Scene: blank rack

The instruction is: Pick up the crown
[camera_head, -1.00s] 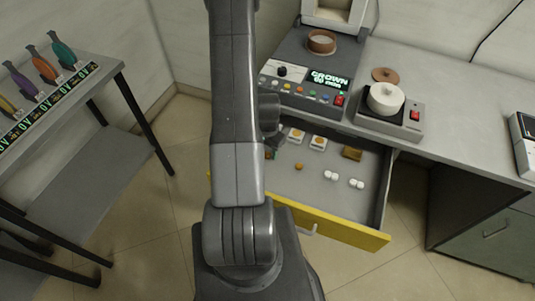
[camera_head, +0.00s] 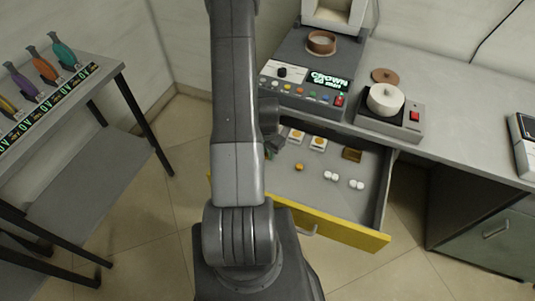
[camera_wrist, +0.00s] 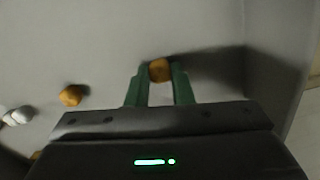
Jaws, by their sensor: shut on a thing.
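My gripper (camera_wrist: 159,75) has green fingers and is shut on a small gold-orange crown (camera_wrist: 160,70), which shows between the fingertips in the wrist view. The crown's finer shape is blurred. A second small gold-orange piece (camera_wrist: 71,95) lies to the left on the drawer floor, apart from my gripper; it also shows in the head view (camera_head: 299,167). In the head view my arm hides most of my gripper; only a bit of green finger shows over the open drawer (camera_head: 338,201). I cannot tell how far the held crown is above the floor.
The drawer also holds two orange-and-white square pieces (camera_head: 318,144), a brown block (camera_head: 352,154) and white pairs (camera_head: 331,176). Above it, the counter bears a control unit with a "CROWN" display (camera_head: 329,80) and a white round pot (camera_head: 385,98). A tool rack (camera_head: 110,68) stands left.

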